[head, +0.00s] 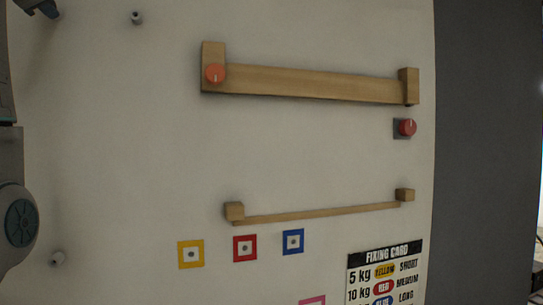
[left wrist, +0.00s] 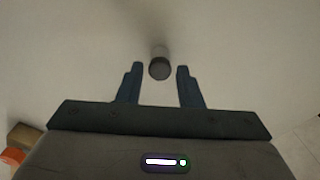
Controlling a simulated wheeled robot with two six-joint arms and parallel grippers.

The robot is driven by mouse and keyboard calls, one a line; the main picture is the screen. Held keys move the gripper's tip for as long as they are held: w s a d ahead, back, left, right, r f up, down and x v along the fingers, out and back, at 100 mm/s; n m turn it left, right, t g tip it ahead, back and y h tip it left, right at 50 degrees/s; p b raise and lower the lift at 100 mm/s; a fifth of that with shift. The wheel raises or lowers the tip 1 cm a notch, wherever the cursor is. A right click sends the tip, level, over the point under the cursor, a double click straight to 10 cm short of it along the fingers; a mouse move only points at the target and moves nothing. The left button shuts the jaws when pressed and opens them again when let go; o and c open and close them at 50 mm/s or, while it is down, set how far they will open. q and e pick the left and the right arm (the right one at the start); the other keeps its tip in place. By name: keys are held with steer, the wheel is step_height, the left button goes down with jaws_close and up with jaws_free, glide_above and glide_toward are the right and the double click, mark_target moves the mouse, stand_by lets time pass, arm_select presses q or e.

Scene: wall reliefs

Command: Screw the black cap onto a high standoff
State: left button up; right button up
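My left gripper (left wrist: 160,67) is open in the left wrist view, with its two blue fingers apart. A short grey cylinder with a darker end (left wrist: 159,68) stands out from the pale wall between the fingertips, with a gap on both sides. I cannot tell whether the dark end is the black cap or the standoff's own end. In the head view, a dark part of my left gripper (head: 40,7) shows at the top left edge. One grey standoff (head: 137,18) is on the upper wall, another (head: 57,258) at the lower left. My right gripper is not in view.
A thick wooden rail (head: 310,84) with an orange knob (head: 215,73) crosses the upper wall. A red knob (head: 406,127) sits below its right end. A thin wooden rail (head: 320,213), coloured square frames and a fixing card (head: 384,254) are lower. The wall's left middle is bare.

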arm_select(q)
steer(key=n+b, duration=0.1)
steer(key=n, duration=1.4)
steer(key=shift+n, duration=0.4)
steer(key=c, duration=0.6)
steer(key=m, duration=0.5)
